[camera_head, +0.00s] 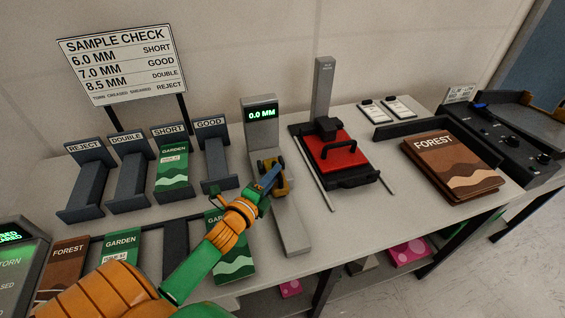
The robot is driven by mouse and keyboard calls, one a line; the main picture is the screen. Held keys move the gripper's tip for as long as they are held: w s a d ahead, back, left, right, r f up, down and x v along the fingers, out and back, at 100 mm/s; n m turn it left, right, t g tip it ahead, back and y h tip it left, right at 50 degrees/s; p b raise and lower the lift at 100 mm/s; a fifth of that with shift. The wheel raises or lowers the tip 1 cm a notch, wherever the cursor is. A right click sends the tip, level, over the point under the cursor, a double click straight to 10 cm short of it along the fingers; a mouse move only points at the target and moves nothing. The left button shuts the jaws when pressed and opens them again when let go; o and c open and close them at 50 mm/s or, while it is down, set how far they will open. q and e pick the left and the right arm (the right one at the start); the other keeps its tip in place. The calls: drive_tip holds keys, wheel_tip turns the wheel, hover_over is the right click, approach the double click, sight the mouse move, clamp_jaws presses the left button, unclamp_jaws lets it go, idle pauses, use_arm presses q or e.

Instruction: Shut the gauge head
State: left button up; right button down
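The gauge is a grey post (258,140) with a lit display (262,113) reading 0.0 MM, and a long pale base (291,232) reaching toward the table's front. A small yellow and dark part, which looks like the gauge head (281,187), sits low in front of the post. My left gripper (267,181) is right at this part and covers some of it. Whether they touch, and whether the fingers are open or shut, I cannot tell. My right gripper is out of view.
Slots marked REJECT (88,185), DOUBLE (128,182), SHORT and GOOD (215,165) stand at the back left; a green GARDEN packet (173,170) is in SHORT. A red-topped press (338,150) stands right of the gauge. A brown FOREST stack (450,165) lies farther right.

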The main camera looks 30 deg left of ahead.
sight(283, 172)
use_arm(q)
drive_tip(key=w, duration=0.3)
drive_tip(key=w+f, duration=0.1)
drive_tip(key=w, duration=0.1)
drive_tip(key=shift+a, duration=0.4)
drive_tip(key=shift+w+d, duration=0.1)
drive_tip(key=shift+w, duration=0.25)
clamp_jaws()
idle(0.7)
